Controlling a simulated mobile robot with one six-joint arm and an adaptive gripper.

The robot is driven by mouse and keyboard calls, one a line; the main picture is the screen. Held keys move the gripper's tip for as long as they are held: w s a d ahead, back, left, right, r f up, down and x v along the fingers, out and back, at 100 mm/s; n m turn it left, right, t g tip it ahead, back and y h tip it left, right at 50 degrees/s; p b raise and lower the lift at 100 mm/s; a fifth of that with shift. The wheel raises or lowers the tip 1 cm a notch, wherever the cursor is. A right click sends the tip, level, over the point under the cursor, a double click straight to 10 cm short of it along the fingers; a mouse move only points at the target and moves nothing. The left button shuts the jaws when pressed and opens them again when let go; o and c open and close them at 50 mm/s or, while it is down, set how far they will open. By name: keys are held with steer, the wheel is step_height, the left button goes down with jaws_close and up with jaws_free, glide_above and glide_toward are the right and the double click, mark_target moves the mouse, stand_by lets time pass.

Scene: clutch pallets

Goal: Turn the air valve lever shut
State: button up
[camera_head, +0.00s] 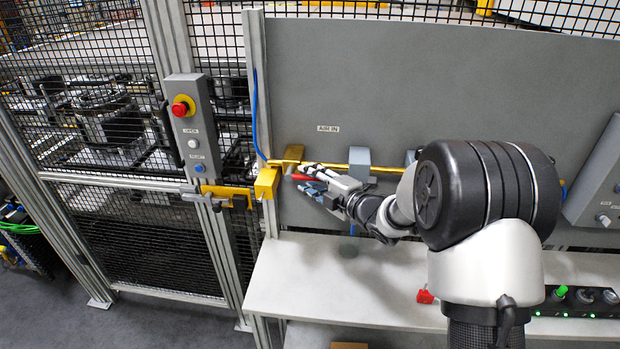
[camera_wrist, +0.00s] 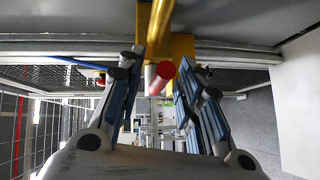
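The valve's red-ended lever (camera_head: 300,177) sticks out from the brass valve body (camera_head: 290,157) on the yellow pipe under the "AIR IN" label. In the wrist view, the lever's round red end (camera_wrist: 165,70) points towards me, below the brass pipe (camera_wrist: 158,25). My gripper (camera_head: 312,176) is at the lever, coming from the right. In the wrist view, the fingers of my gripper (camera_wrist: 157,72) are apart on either side of the lever. A gap shows on the left; the lever is close to the right finger, and I cannot tell whether they touch.
A yellow block (camera_head: 267,184) stands just left of the valve. A grey panel (camera_head: 420,90) rises behind the pipe. A white bench (camera_head: 330,275) lies below, with a small red item (camera_head: 425,297) and a button box (camera_head: 575,300). A control box (camera_head: 192,125) hangs on the fence post.

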steer(key=shift+w+a, duration=0.25)
steer(key=shift+c, duration=0.3)
jaws_close()
stand_by(0.5)
